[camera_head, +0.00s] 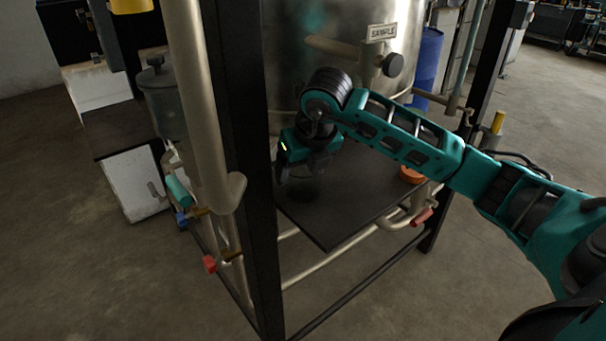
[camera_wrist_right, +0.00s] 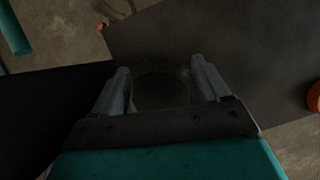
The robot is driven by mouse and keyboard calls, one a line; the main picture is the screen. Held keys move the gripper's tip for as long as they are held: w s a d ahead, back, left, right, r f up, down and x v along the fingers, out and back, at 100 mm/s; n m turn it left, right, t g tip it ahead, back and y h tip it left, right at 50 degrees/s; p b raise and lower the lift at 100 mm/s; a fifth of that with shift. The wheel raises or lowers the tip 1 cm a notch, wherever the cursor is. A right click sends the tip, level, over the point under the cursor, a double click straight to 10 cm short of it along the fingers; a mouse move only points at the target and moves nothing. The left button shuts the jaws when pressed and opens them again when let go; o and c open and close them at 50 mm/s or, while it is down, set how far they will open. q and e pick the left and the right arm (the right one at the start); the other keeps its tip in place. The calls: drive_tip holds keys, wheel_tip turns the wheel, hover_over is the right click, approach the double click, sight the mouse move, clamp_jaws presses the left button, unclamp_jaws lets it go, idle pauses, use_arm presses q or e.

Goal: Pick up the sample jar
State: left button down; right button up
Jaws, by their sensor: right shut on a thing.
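My right gripper (camera_head: 298,172) reaches in from the right over the dark shelf under the steel vessel. In the right wrist view its two fingers (camera_wrist_right: 160,72) stand apart on either side of a dark, see-through round thing, the sample jar (camera_wrist_right: 162,88), and are shut on it. In the head view the jar is mostly hidden by the gripper and shadow. I cannot tell whether it still touches the shelf. My left gripper is not in view.
The dark shelf (camera_head: 335,205) is mostly bare, with an orange round thing (camera_head: 411,175) at its right. The SAMPLE sign (camera_head: 381,32) and a valve (camera_head: 393,64) are above my wrist. A black post (camera_head: 245,150) and pale pipe (camera_head: 200,110) stand just left.

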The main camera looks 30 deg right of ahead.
drive_tip(key=shift+r, duration=0.1)
